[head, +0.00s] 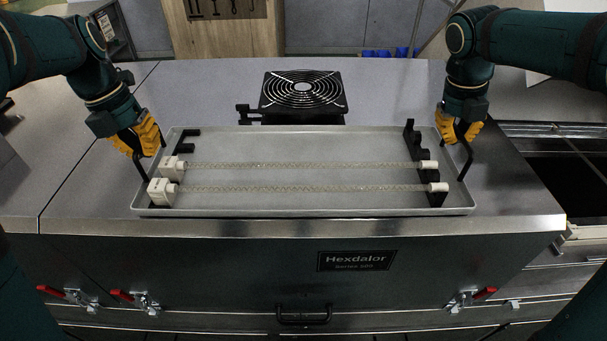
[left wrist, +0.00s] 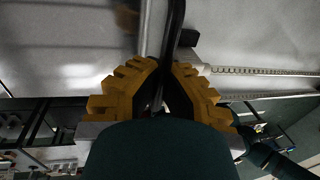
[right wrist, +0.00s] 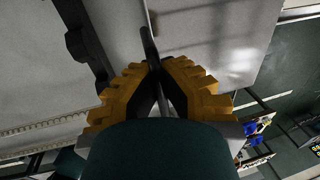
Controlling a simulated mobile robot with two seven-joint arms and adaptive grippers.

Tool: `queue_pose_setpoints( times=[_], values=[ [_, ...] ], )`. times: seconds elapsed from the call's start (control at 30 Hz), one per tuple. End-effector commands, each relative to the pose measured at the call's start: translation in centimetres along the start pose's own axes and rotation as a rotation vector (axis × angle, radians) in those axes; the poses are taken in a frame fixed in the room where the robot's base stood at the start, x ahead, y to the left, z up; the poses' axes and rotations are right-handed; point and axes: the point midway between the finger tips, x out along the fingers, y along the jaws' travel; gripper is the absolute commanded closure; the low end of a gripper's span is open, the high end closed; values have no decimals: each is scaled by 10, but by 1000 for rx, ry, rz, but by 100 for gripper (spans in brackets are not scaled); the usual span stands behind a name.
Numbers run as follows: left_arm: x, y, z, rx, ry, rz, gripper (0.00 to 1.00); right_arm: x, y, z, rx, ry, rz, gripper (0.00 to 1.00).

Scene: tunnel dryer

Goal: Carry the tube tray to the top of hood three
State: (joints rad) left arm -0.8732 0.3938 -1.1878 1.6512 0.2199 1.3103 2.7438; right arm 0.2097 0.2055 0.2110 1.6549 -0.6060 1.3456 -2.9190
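The tube tray (head: 310,207) is a shallow grey tray with black bar handles at both ends. It is level over the top of a metal hood (head: 250,228) labelled "Hexdalor"; I cannot tell whether it touches. Two clear tubes with white end caps, a rear tube (head: 300,166) and a front tube (head: 300,188), lie across black holders in it. My left gripper (head: 143,145) is shut on the left handle (left wrist: 175,35). My right gripper (head: 460,133) is shut on the right handle (right wrist: 149,45).
Grey top surface is free on the left (head: 85,130) and right of the tray. An open dark recess (head: 565,165) is at the right. Red-handled latches (head: 140,299) are on the hood front.

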Motion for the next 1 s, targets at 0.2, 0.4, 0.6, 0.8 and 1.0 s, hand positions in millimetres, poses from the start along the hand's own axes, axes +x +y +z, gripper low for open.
queue_pose_setpoints(
  times=[0.2,0.4,0.6,0.8,1.0],
  values=[
    [5,2,0,-1,0,1,70,5,0,0,1,1,-1,70],
    [4,1,0,-1,0,0,66,5,0,0,1,0,-1,66],
    [0,1,0,0,-2,0,66,5,1,0,0,0,0,66],
    [-29,1,1,2,-5,1,66,5,1,0,0,0,0,66],
    [-71,2,0,-1,-5,1,66,5,1,0,0,0,0,66]
  ],
)
